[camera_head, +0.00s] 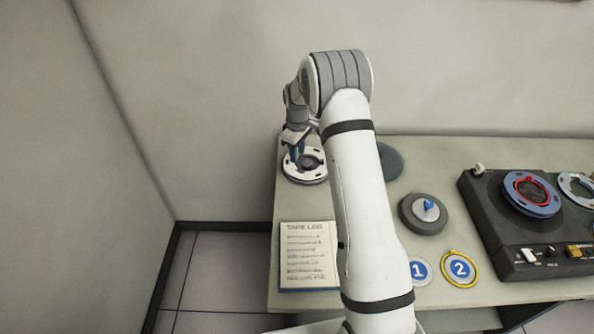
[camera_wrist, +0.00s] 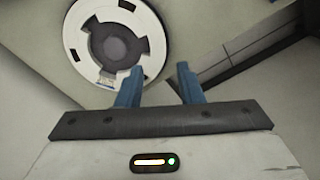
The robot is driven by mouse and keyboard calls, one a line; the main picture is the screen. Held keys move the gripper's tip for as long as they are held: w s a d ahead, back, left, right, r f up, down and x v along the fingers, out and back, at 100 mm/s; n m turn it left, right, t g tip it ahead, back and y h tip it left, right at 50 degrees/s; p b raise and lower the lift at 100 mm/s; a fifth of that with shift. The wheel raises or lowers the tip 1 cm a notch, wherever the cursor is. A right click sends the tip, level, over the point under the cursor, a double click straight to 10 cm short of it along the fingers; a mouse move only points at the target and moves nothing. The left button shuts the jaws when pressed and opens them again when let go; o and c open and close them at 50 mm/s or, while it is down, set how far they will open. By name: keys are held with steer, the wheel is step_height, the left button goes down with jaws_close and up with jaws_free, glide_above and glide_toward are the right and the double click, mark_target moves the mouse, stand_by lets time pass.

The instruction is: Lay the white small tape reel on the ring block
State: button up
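The white small tape reel (camera_head: 291,171) lies flat at the table's back left corner, white with dark slots and a dark grey centre. It also shows in the wrist view (camera_wrist: 153,42), at the upper left. My gripper (camera_head: 296,154) is just above it in the head view. In the wrist view my gripper (camera_wrist: 158,80) has its two blue fingers apart with nothing between them; the left fingertip overlaps the reel's lower right rim. A round grey block (camera_head: 410,220) with a lighter disc and blue knob stands right of my arm. I cannot tell whether it is the ring block.
A dark grey disc (camera_head: 391,165) is partly hidden behind my arm. A tape machine (camera_head: 487,211) with a blue reel (camera_head: 518,203) and a white reel (camera_head: 570,188) fills the right. A printed sheet (camera_head: 308,256) and round badges 1 (camera_head: 417,271) and 2 (camera_head: 459,268) lie in front.

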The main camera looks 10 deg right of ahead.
mark_target(297, 175)
steer(key=shift+w+f+b, duration=0.2)
steer(key=shift+f+b, duration=1.05)
steer(key=shift+f, duration=1.3)
steer(key=shift+w+f+b, duration=0.15)
steer(key=shift+f+b, duration=1.1)
steer(key=shift+f, duration=1.3)
steer(key=shift+c, duration=0.2)
jaws_close()
steer(key=shift+r, duration=0.15)
steer(key=shift+r+p, duration=1)
steer(key=shift+r, duration=1.9)
